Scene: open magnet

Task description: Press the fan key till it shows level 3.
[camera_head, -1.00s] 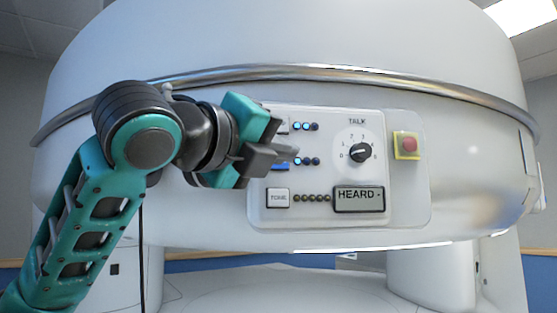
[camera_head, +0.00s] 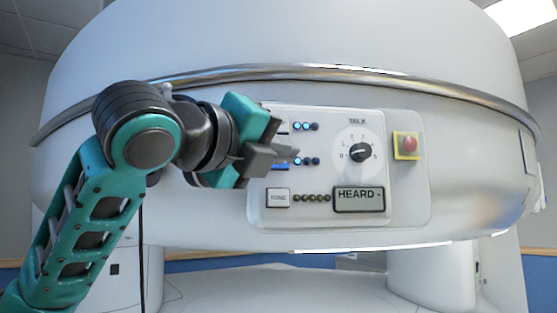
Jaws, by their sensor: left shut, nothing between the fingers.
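The white control panel (camera_head: 405,205) is on the front of the rounded white machine. My left gripper (camera_head: 284,154) is shut and empty, in front of the panel's left side. It covers much of the upper two keys, so their labels cannot be read and I cannot tell which is the fan key. A strip of a blue key (camera_head: 280,167) shows below the fingertips; contact cannot be made out. The top light row (camera_head: 306,126) has two bright lights and a darker third. In the middle row (camera_head: 307,161), the right two lights look dim. My right gripper is not in view.
Below are a TONE key (camera_head: 278,198) with several dull lights and a display (camera_head: 359,199) reading HEARD. A TALK dial (camera_head: 360,153) and a red button on a yellow base (camera_head: 405,145) lie to the right. A metal rail (camera_head: 300,72) curves above the panel.

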